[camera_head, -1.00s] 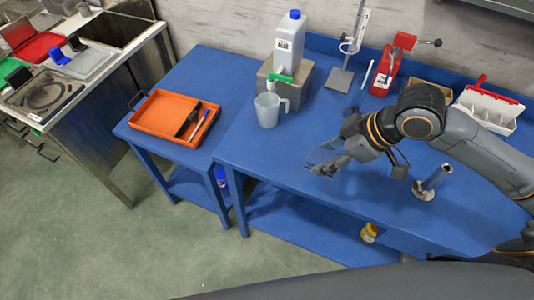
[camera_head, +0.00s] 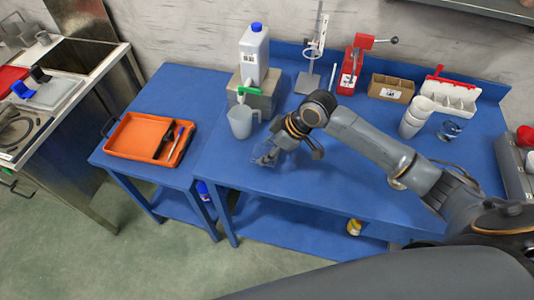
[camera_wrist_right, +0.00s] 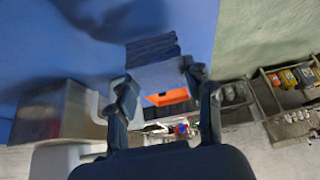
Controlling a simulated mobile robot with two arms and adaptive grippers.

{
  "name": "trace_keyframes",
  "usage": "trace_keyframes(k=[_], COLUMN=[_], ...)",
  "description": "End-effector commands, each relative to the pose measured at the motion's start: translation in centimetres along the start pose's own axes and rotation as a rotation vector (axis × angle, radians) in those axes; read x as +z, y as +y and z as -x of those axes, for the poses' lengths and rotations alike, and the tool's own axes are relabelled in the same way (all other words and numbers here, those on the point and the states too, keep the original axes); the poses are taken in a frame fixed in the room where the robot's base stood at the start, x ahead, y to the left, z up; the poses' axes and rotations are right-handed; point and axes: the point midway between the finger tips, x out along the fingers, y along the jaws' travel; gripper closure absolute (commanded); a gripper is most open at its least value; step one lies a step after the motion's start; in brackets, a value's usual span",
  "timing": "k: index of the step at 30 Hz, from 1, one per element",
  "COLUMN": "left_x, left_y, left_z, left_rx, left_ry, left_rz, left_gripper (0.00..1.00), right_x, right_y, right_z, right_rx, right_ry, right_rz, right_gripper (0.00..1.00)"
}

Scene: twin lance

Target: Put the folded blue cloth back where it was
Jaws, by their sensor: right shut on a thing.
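My right gripper (camera_head: 267,156) reaches in from the right over the blue workbench (camera_head: 305,178), just below the grey jug in the head view. The right wrist view shows its two fingers (camera_wrist_right: 163,84) shut on the folded blue cloth (camera_wrist_right: 152,48), whose layered dark edge sticks out past the fingertips. In the head view the cloth (camera_head: 262,154) is small, hard to tell from the blue bench and partly covered by the gripper. I cannot tell how high it is above the surface. My left gripper is not in view.
A grey jug (camera_head: 240,122) stands by a canister (camera_head: 254,57) on a block. An orange tray (camera_head: 133,128) with tools lies on the lower table at left. White cups (camera_head: 414,117), a glass (camera_head: 450,129) and a cardboard box (camera_head: 391,88) stand right. The bench's front middle is clear.

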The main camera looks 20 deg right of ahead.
Motion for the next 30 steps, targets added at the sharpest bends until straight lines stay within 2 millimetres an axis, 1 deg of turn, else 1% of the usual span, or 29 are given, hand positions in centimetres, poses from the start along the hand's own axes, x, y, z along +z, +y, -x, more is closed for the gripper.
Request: trace_keyframes(k=[2, 3, 6, 9, 20, 21, 24, 30], left_x=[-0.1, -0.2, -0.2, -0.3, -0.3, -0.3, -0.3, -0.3], left_y=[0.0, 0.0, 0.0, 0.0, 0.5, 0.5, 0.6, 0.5], left_z=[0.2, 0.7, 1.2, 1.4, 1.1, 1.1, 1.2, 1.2], left_rx=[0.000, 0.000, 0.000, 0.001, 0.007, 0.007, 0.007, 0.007], left_ry=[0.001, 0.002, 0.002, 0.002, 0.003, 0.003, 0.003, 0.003], left_rz=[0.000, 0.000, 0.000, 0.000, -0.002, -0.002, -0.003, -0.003], left_gripper=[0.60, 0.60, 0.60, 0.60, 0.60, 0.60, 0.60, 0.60], right_x=[-0.1, 0.3, 1.0, 1.4, 1.7, 1.7, 1.7, 1.7], right_y=[0.3, 0.2, 0.2, 0.2, 0.3, 0.3, 0.3, 0.3], right_z=[-0.8, -1.2, -2.4, -3.2, -3.6, -3.6, -3.6, -3.6], right_rx=[-0.001, -0.003, -0.001, -0.001, 0.001, 0.001, 0.001, 0.001], right_ry=[0.000, -0.003, -0.003, -0.001, -0.001, -0.001, -0.001, -0.001], right_rz=[-0.001, -0.004, -0.003, -0.001, 0.000, 0.000, 0.000, 0.000], right_gripper=[0.74, 0.74, 0.74, 0.74, 0.74, 0.45, 0.26, 0.26])
